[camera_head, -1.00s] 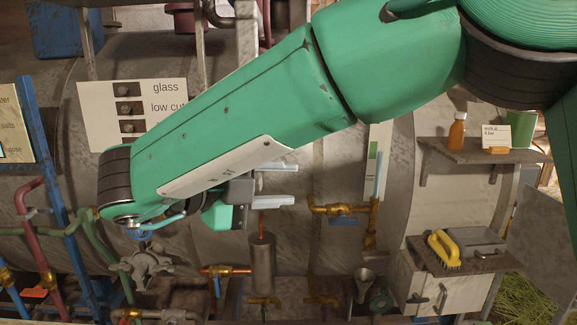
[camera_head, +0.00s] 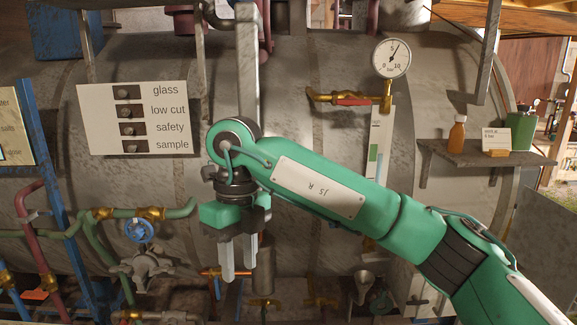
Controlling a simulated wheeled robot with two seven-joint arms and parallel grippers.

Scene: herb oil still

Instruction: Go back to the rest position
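My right arm comes in from the lower right, green with a white plate. My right gripper (camera_head: 239,258) hangs fingers down in front of the big grey still, near the middle of the picture. Its two pale fingers stand a little apart with nothing seen between them. A grey metal cylinder (camera_head: 264,268) stands just right of the fingers and is partly covered by them. My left gripper and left arm are not in view.
A white switch panel (camera_head: 136,119) and a pressure gauge (camera_head: 391,58) are on the still. A blue-handled valve (camera_head: 139,230) sits at left. A shelf (camera_head: 470,155) at right holds an orange bottle (camera_head: 457,133) and a green container (camera_head: 521,131). Pipes run below.

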